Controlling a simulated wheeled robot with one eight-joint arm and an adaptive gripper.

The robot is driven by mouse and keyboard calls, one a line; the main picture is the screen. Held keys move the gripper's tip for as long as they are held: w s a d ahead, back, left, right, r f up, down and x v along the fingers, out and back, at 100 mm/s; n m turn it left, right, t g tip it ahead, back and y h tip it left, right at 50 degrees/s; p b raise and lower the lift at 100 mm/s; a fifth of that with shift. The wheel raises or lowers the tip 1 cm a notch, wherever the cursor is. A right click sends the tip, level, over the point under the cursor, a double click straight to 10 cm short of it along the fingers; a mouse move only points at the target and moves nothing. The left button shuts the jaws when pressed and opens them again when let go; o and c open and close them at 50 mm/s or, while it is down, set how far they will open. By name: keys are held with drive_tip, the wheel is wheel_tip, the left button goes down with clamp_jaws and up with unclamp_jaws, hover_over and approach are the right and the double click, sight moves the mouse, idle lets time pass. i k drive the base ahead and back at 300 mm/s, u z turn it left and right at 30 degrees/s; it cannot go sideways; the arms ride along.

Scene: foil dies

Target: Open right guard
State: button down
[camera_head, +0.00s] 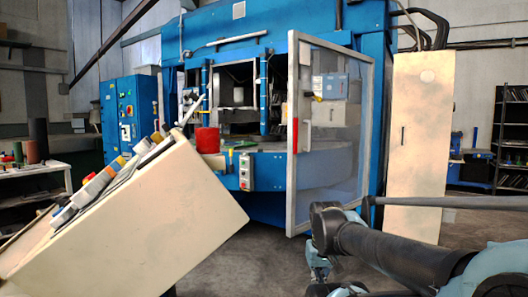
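The right guard (340,145) is a tall clear panel in a light grey frame, on the right side of the blue machine (247,50). Its left edge looks nearer to me than its right edge. The machine's front opening shows uncovered to the left of the guard. I cannot tell where the guard is hinged. My dark arm reaches in from the lower right and bends in front of the guard's lower part, apart from the handle.
A tilted cream control console (150,220) with buttons fills the lower left. A red cylinder (208,140) stands on the machine's ledge. A tall cream cabinet (418,145) stands right of the guard. Grey floor (265,262) is clear between console and arm.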

sight(299, 107)
drive_tip(key=u, duration=0.05)
drive_tip(key=i, duration=1)
